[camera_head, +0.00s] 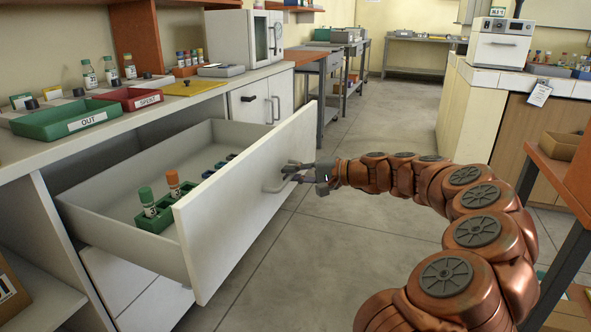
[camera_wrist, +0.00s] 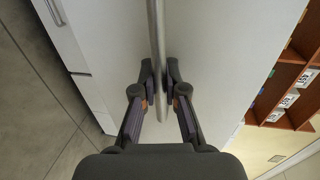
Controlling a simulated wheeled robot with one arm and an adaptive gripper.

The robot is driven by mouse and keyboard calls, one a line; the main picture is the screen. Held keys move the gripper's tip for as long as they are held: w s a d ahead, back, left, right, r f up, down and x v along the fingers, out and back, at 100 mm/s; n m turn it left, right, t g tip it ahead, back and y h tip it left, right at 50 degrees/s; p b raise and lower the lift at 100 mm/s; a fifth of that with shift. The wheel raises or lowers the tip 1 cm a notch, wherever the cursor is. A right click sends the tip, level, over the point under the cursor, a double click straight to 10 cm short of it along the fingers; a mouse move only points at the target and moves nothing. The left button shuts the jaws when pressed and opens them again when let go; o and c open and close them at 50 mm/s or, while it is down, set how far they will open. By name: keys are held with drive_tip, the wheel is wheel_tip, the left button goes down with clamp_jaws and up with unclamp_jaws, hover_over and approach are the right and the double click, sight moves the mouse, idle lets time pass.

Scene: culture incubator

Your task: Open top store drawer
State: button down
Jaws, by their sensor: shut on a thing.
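The top store drawer (camera_head: 245,190) is pulled well out from under the left counter, its white front facing right. Inside it stand a tube with a green cap (camera_head: 147,201) and one with an orange cap (camera_head: 174,184) in a green rack (camera_head: 154,220), with several dark items farther back. My gripper (camera_head: 288,173) is at the handle (camera_head: 271,186) on the drawer front. In the wrist view the fingers (camera_wrist: 160,88) are closed from both sides on the handle bar (camera_wrist: 156,40).
The counter above holds a green OUT tray (camera_head: 80,119), a red tray (camera_head: 128,98) and several bottles. A closed cabinet door (camera_head: 247,102) is beyond the drawer. An orange-topped bench (camera_head: 560,165) is at the right. The floor (camera_head: 345,225) between is clear.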

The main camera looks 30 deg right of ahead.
drive_tip(key=shift+s+d, duration=0.2)
drive_tip(key=shift+s, duration=0.1)
drive_tip(key=c, duration=1.2)
unclamp_jaws()
drive_tip(key=shift+s+d, duration=0.1)
drive_tip(key=v, duration=1.2)
drive_tip(key=shift+r, duration=0.1)
